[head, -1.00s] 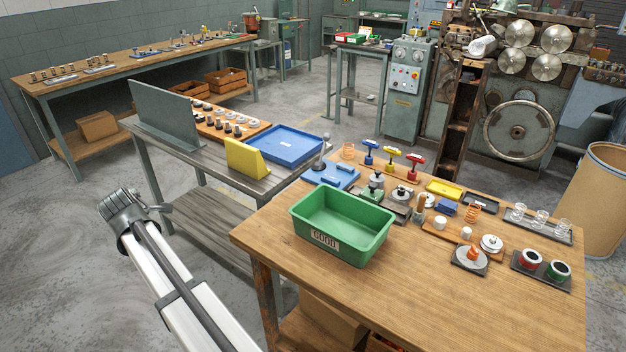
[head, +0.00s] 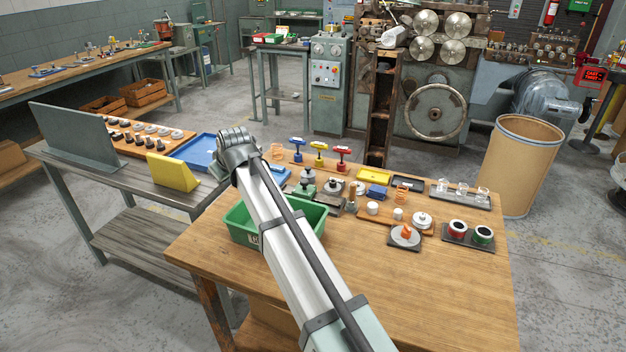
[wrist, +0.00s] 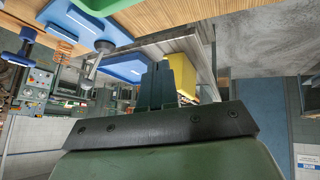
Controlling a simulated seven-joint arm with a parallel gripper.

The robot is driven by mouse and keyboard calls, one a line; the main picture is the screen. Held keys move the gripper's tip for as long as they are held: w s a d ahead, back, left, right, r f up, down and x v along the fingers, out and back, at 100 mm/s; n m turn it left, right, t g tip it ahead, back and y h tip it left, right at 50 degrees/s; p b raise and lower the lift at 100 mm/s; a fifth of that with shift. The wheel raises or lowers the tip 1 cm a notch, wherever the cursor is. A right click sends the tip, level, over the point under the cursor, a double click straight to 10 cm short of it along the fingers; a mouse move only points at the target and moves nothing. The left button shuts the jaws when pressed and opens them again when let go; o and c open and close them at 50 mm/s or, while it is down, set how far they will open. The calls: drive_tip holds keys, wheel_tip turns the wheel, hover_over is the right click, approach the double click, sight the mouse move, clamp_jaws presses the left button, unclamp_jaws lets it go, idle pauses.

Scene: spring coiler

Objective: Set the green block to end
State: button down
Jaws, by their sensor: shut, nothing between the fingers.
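My gripper (wrist: 168,82) shows in the wrist view with its dark fingers shut and nothing between them. In the head view its fingers are hidden; my arm reaches across the green bin toward the table's far left corner. A small greenish block with a knob (head: 305,189) stands just behind the bin in the head view. I cannot tell for sure that it is the green block. No end marking is readable. My gripper is apart from it, with the yellow angled block (wrist: 187,76) behind the fingers in the wrist view.
The green bin (head: 240,226) is partly hidden under my arm. Blue, yellow and red T-handled pieces (head: 319,150) stand at the table's back. A cup holder (head: 461,195) and ring holder (head: 468,236) are at right. The wooden table's front right (head: 430,290) is clear.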

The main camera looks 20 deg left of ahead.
drive_tip(key=w+d+r+m, duration=0.1)
drive_tip(key=w+d+m, duration=0.35)
drive_tip(key=d, duration=0.55)
drive_tip(key=w+d+r+m, duration=0.1)
drive_tip(key=w+d+m, duration=0.3)
drive_tip(key=d, duration=0.5)
drive_tip(key=w+d+m, duration=0.3)
drive_tip(key=w+d, duration=0.3)
drive_tip(key=d, duration=0.4)
approach(304, 187)
drive_tip(key=shift+m+g+h, duration=0.25)
drive_tip(key=shift+g+h, duration=0.05)
drive_tip(key=shift+g, duration=0.1)
drive_tip(key=w+d+f, duration=0.1)
drive_tip(key=w+f, duration=0.1)
drive_tip(key=w, duration=0.1)
drive_tip(key=w+d+f, duration=0.1)
drive_tip(key=shift+w+d, duration=0.15)
drive_tip(key=shift+d, duration=0.15)
drive_tip(key=shift+a+f, duration=0.15)
drive_tip(key=shift+a, duration=0.4)
drive_tip(key=shift+a+f, duration=0.15)
drive_tip(key=shift+a, duration=0.4)
drive_tip(key=shift+s+a+f, duration=0.1)
drive_tip(key=shift+s+a, duration=0.05)
drive_tip(key=shift+a, duration=0.3)
drive_tip(key=shift+s+a+f, duration=0.1)
drive_tip(key=shift+s+a, duration=0.05)
drive_tip(key=shift+a, duration=0.35)
